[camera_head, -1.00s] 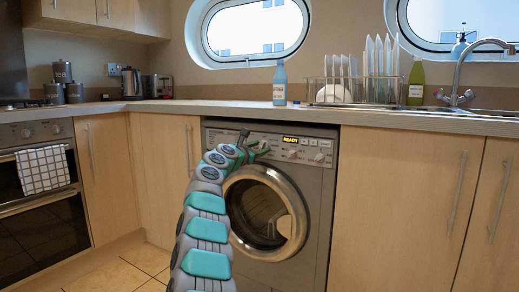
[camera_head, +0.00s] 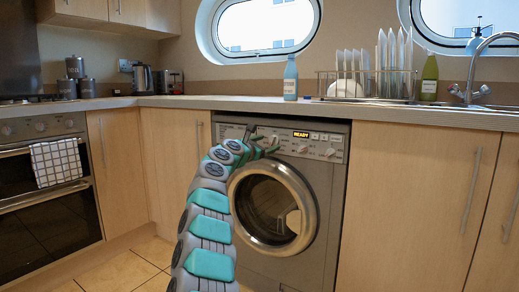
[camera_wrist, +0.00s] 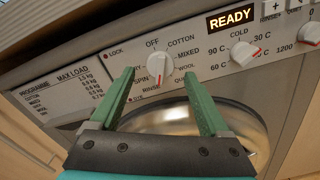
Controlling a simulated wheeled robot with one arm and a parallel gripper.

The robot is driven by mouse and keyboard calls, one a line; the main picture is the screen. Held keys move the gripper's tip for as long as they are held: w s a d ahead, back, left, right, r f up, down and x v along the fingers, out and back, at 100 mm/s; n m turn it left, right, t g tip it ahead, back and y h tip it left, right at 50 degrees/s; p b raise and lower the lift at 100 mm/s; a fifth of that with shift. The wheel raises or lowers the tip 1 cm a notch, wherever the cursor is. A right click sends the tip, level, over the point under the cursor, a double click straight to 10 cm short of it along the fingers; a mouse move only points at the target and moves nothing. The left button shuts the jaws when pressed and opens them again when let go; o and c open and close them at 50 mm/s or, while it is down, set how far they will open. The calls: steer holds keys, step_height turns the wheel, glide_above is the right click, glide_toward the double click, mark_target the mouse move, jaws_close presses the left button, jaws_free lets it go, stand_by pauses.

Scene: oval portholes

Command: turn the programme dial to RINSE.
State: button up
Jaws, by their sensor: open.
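The washing machine (camera_head: 330,170) stands under the counter with its round door shut. Its display (camera_head: 301,134) reads READY, also in the wrist view (camera_wrist: 231,19). The programme dial (camera_wrist: 158,62) is a white knob with a red mark at its lower end, pointing down close to the RINSE label (camera_wrist: 151,88); I cannot tell if it lines up exactly. OFF, COTTON, MIXED and SPIN surround it. My gripper (camera_wrist: 158,74) is open, its green fingers spread left and right of the dial, apparently not touching it. In the head view my gripper (camera_head: 264,145) is at the control panel and hides the dial.
More knobs sit right of the dial, including a temperature dial (camera_wrist: 243,53), with small buttons (camera_wrist: 272,6) above. A blue bottle (camera_head: 290,78), a dish rack (camera_head: 365,84) and a green bottle (camera_head: 429,78) stand on the counter (camera_head: 230,102). Cupboards flank the machine.

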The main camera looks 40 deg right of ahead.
steer(key=shift+b+v, duration=0.6)
steer(key=shift+v, duration=2.05)
